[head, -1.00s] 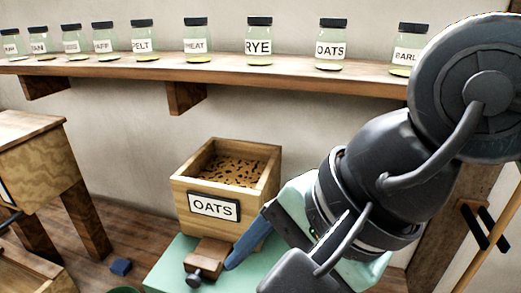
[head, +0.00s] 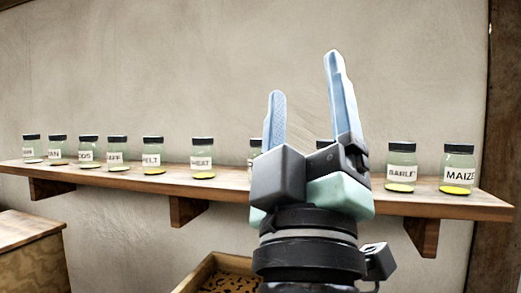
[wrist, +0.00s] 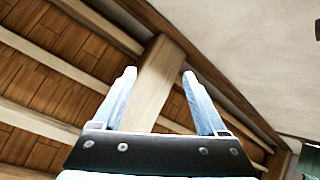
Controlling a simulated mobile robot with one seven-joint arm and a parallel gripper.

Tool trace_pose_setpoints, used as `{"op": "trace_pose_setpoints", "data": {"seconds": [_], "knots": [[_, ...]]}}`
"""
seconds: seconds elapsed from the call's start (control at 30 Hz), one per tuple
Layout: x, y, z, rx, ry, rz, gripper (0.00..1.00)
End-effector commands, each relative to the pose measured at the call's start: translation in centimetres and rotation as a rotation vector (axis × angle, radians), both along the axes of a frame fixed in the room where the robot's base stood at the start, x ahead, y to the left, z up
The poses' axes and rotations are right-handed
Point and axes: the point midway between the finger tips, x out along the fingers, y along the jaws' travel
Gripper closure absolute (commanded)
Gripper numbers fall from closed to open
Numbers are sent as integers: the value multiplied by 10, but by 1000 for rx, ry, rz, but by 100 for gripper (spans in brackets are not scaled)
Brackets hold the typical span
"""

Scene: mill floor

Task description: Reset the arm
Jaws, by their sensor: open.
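My gripper (head: 303,90) points upward in front of the wall in the head view, its two blue fingers apart and nothing between them. It hides part of the shelf and some of the jars behind it. In the wrist view my gripper (wrist: 157,75) is also open and empty, facing the wooden ceiling and a beam (wrist: 160,85).
A wooden shelf (head: 110,175) runs along the wall with several labelled jars, including the maize jar (head: 459,168) and the barley jar (head: 401,166). A wooden box of dark grain (head: 212,272) shows below. A wooden cabinet (head: 30,245) stands at lower left.

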Motion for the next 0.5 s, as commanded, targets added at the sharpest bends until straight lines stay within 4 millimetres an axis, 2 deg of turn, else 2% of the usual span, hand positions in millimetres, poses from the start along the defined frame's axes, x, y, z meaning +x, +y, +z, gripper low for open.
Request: {"op": "trace_pose_setpoints", "data": {"seconds": [0.03, 0.1, 0.2, 0.33, 0.5], "knots": [[21, -1, -35, 119, 122, 80, 25], [42, -1, -81, 265, 273, 170, 25], [60, 6, -139, 429, 453, 260, 25], [69, 21, -203, 593, 646, 338, 25], [64, 43, -278, 769, 872, 399, 25]]}}
